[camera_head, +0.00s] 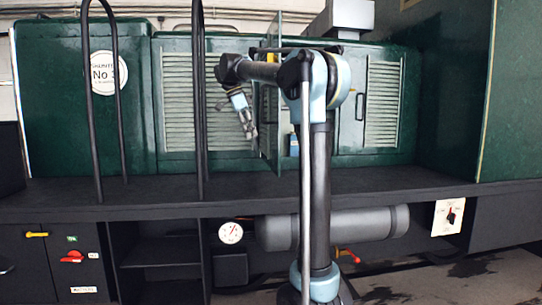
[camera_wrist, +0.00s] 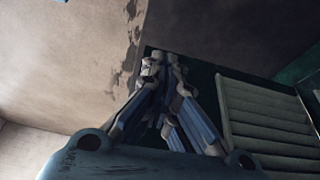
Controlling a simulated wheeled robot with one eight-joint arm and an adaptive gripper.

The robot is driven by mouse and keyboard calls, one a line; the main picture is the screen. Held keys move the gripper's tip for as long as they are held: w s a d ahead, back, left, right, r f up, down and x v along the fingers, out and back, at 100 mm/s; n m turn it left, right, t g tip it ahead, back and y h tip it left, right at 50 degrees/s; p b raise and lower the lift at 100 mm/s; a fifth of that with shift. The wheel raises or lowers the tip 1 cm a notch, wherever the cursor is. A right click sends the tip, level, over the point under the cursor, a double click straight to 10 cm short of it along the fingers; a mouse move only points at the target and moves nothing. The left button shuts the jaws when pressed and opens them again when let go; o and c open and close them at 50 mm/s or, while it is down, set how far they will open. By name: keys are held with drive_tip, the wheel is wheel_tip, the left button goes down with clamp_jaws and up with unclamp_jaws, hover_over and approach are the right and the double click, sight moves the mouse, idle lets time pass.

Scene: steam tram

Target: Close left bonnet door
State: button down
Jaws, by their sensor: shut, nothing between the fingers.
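A green bonnet door (camera_head: 271,140) stands swung out, seen almost edge-on near the middle of the green bonnet. My arm hides part of it and part of the opening beside it. My gripper (camera_head: 252,136) is shut and empty, pointing down just left of this door; I cannot tell whether it touches it. In the wrist view my gripper (camera_wrist: 163,62) shows its fingers together with nothing between them. A louvred green panel (camera_head: 205,105) lies flush left of the open door. A pale louvred panel (camera_wrist: 262,120) also shows at the right of the wrist view.
A black running board (camera_head: 150,196) runs below the bonnet. Black handrails (camera_head: 200,120) rise from it at the left. A louvred panel (camera_head: 384,100) sits flush at the right. A grey tank (camera_head: 375,224) and a gauge (camera_head: 231,233) are below.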

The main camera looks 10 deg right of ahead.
drive_tip(key=d+f, duration=0.7)
drive_tip(key=f, duration=0.2)
drive_tip(key=shift+w+d, duration=0.15)
drive_tip(key=shift+w, duration=0.25)
